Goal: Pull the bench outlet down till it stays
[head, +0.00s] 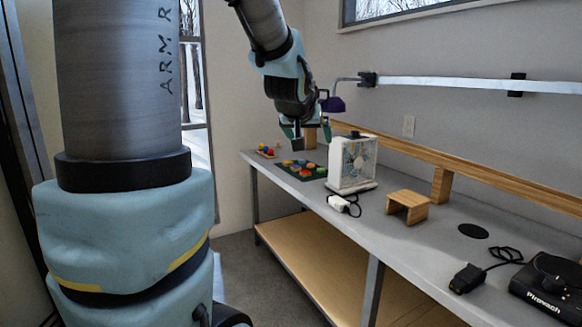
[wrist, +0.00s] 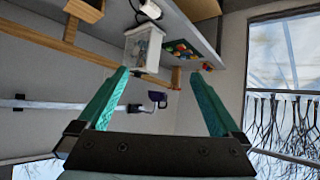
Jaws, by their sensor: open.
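A small purple head (head: 333,104) hangs on a thin grey arm from a dark clamp (head: 367,79) on the white wall rail, above the bench's back edge; I take it to be the bench outlet. My gripper (head: 306,138) is just left of it in the head view, open and empty, fingers pointing down. In the wrist view, which is upside down, the purple outlet (wrist: 157,99) shows between the spread teal fingers of my gripper (wrist: 159,73), farther off and not touched. Its grey arm shows beside it.
The grey bench (head: 355,215) carries a white boxed fan (head: 352,163), a green mat with coloured pieces (head: 300,169), a small wooden stand (head: 408,206) and a black device (head: 550,284). A wooden rail (head: 470,171) runs along the back.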

